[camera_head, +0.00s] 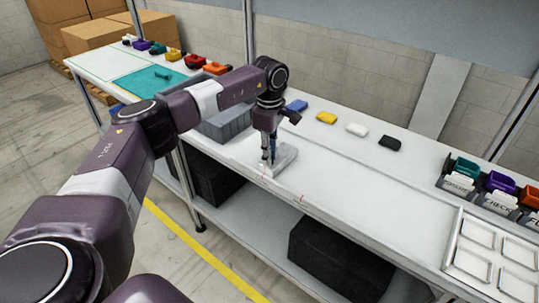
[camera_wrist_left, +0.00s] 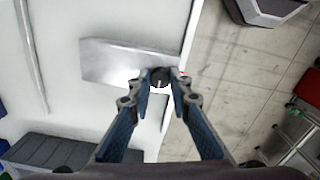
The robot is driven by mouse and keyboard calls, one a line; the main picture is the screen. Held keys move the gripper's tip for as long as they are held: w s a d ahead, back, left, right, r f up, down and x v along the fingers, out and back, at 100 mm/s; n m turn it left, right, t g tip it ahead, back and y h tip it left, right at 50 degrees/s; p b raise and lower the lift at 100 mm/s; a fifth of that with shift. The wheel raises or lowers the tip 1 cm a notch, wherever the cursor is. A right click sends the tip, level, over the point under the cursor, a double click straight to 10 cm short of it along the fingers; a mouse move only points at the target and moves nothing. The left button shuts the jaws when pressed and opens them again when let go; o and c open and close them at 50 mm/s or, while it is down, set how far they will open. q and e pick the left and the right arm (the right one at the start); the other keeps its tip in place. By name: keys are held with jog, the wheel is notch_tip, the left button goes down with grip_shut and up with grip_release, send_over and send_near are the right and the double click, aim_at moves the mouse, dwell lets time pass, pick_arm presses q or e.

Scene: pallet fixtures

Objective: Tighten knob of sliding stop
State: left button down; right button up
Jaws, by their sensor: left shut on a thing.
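The sliding stop (camera_head: 284,156) is a pale grey metal piece on the white bench, near its front edge. It also shows in the left wrist view as a grey block (camera_wrist_left: 112,62). Its knob (camera_wrist_left: 160,73) is small, round and black with a white mark. My left gripper (camera_head: 269,158) points down over the stop. In the left wrist view its blue-grey fingers (camera_wrist_left: 160,84) stand on either side of the knob and are shut on it. In the head view the knob is hidden by the fingers. My right gripper is not in view.
A grey bin (camera_head: 225,122) stands left of the stop. Blue, yellow, white and black pieces (camera_head: 357,129) lie along the back of the bench. A white divided tray (camera_head: 490,255) and labelled bins (camera_head: 497,190) are at the right. The bench between is clear.

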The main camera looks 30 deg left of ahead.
pick_arm(q)
jog(key=shift+w+r, duration=0.1)
jog(key=c, duration=1.8)
grip_release()
jog(key=shift+o, duration=0.2)
notch_tip(320, 180, up, 12)
